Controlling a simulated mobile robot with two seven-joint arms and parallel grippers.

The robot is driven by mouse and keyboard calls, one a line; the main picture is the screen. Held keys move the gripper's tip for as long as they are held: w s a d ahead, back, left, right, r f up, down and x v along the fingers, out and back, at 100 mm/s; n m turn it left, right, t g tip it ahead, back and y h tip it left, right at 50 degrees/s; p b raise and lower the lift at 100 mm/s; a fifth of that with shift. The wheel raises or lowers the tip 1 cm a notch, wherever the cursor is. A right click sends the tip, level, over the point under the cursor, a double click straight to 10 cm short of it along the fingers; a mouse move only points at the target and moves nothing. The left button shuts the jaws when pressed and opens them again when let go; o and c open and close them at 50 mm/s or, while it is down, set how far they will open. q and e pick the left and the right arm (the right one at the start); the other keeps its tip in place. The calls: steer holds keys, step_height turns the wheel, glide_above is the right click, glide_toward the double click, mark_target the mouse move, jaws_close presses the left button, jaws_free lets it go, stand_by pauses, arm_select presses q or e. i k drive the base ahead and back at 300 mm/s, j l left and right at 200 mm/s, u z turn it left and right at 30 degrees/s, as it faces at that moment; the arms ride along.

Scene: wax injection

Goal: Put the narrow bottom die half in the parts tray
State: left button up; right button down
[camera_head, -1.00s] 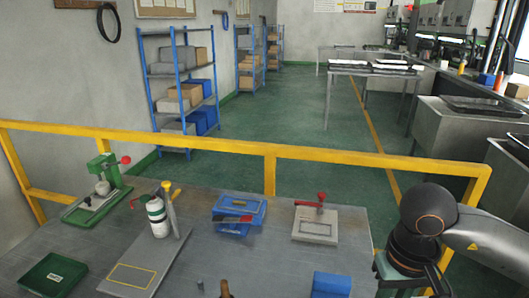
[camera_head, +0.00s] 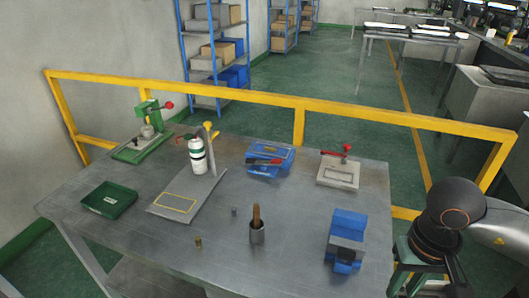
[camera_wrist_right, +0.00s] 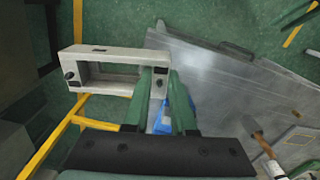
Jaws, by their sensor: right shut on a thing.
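My right gripper (camera_wrist_right: 157,82) has green fingers and is shut on one end of a pale grey rectangular frame-shaped die half (camera_wrist_right: 98,52). The frame extends left from the fingers, with an open middle and small dark pegs or holes. In the head view my right arm is at the right edge of the table; I cannot make out the held part there. A green tray (camera_head: 109,202) with a white label, which looks like the parts tray, lies at the table's left. My left gripper is not in view.
A yellow rail (camera_head: 300,122) runs behind.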

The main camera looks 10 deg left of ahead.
mark_target(110, 200)
steer(key=k+u, duration=0.2)
steer(key=u, duration=0.15)
steer(key=k+u, duration=0.15)
steer(key=u, duration=0.55)
steer(key=i+j+u, duration=0.1)
steer(key=u, duration=0.3)
steer(key=i+u, duration=0.1)
steer(key=u, duration=0.25)
steer(key=i+l, duration=0.1)
steer(key=i, duration=1.3)
steer(key=j+u, duration=0.05)
steer(key=j, duration=0.05)
